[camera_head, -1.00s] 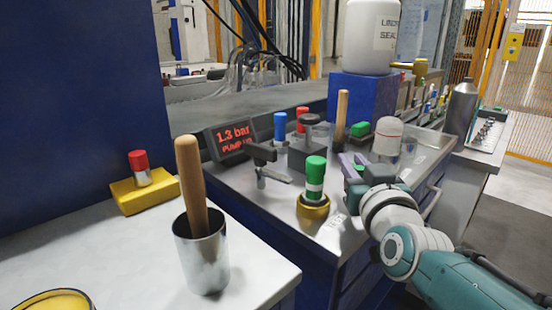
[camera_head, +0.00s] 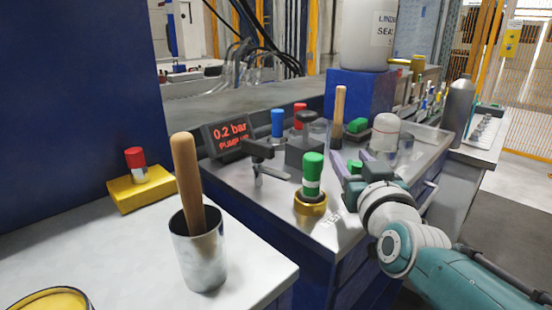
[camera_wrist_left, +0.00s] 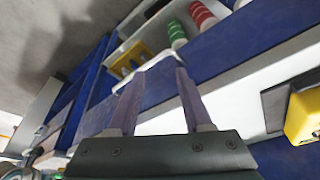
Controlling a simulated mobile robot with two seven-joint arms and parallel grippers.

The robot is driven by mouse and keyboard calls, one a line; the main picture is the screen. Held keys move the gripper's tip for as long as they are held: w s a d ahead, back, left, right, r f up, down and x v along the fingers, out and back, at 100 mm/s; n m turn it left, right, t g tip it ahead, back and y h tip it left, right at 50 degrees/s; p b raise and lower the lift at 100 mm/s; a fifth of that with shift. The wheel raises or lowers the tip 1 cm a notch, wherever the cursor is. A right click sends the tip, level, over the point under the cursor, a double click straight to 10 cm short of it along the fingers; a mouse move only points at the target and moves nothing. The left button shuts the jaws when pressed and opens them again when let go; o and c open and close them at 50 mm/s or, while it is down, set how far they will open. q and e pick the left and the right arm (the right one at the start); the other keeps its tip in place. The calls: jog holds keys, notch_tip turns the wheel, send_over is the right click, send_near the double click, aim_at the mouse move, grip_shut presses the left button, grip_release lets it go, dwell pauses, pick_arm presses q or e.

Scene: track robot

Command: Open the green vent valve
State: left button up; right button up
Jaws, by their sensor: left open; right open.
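A small green part (camera_head: 355,167) shows at my right gripper (camera_head: 352,158). The gripper's purple fingers are open around or beside it; I cannot tell if they touch it. The part's base is hidden, and I cannot tell for sure that it is the vent valve. A green-and-white cylinder (camera_head: 313,172) stands upright in a brass ring on the bench, left of this gripper. A green block (camera_head: 357,125) lies behind it. The display (camera_head: 228,135) reads 0.2 bar and a partly unreadable "PUMP" line. My left gripper (camera_wrist_left: 157,75) is open and empty in the left wrist view.
A black-knobbed block (camera_head: 306,152), a dark clamp-like lever (camera_head: 262,152) and blue and red cylinders stand on the grey bench (camera_head: 240,180). A metal cup (camera_head: 200,255) with a wooden rod and a yellow block (camera_head: 142,190) occupy the nearer table.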

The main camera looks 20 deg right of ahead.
jog(key=p+v, duration=0.2)
jog(key=v, duration=0.6)
jog(key=shift+s+a, duration=0.1)
jog(key=shift+s, duration=0.15)
jog(key=shift+s+a+p, duration=0.2)
jog(key=shift+s+p, duration=0.1)
jog(key=shift+s, duration=0.25)
